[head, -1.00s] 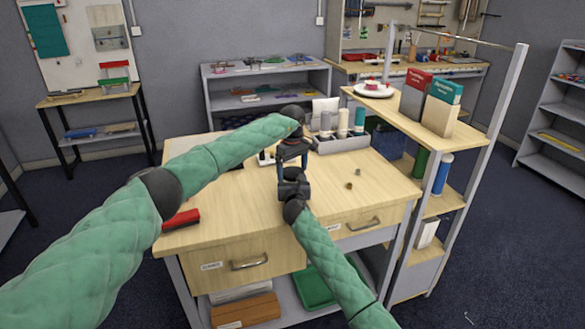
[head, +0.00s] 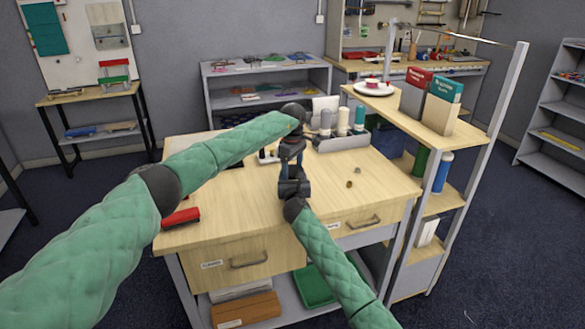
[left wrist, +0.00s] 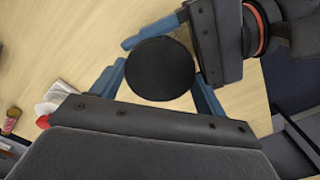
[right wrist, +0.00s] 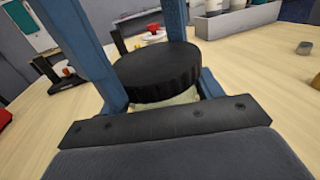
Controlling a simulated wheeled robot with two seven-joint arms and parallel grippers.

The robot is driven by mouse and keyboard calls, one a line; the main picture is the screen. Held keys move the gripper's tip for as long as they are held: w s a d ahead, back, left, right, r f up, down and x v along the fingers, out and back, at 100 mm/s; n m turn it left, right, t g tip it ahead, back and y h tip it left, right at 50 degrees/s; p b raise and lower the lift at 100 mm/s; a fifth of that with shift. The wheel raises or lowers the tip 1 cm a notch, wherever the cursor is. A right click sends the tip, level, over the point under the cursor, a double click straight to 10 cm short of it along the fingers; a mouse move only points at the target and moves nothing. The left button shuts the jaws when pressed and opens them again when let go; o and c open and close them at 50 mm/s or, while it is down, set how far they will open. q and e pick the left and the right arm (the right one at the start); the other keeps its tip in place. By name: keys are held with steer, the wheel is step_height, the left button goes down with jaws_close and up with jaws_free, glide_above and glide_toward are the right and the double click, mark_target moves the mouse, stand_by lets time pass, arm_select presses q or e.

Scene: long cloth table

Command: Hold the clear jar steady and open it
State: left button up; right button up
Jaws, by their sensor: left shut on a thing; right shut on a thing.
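The jar's round black lid (left wrist: 160,69) sits between the blue fingers of my left gripper (head: 291,160), which is shut on it from above. In the right wrist view the lid (right wrist: 157,72) is level on the jar, and a pale strip of the clear jar (right wrist: 180,97) shows just under it. My right gripper (head: 293,183) is low over the table and shut around the jar from the near side. The grippers hide the jar in the head view. I cannot tell whether the lid is loose.
The wooden worktable (head: 235,215) holds a red object (head: 180,217) at its left edge. Two small pieces (head: 349,184) lie right of the grippers. A grey caddy with bottles (head: 343,143) stands behind. A shelf unit (head: 452,200) stands at the table's right side.

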arm_select(q)
steer(key=o, duration=1.1)
steer(key=shift+c, duration=0.2)
steer(key=shift+r, duration=2.3)
steer(key=shift+d+r+m, duration=0.1)
steer(key=shift+r+m, duration=1.5)
steer(key=shift+r, duration=0.05)
steer(key=shift+f, duration=3.95)
steer(key=c, duration=1)
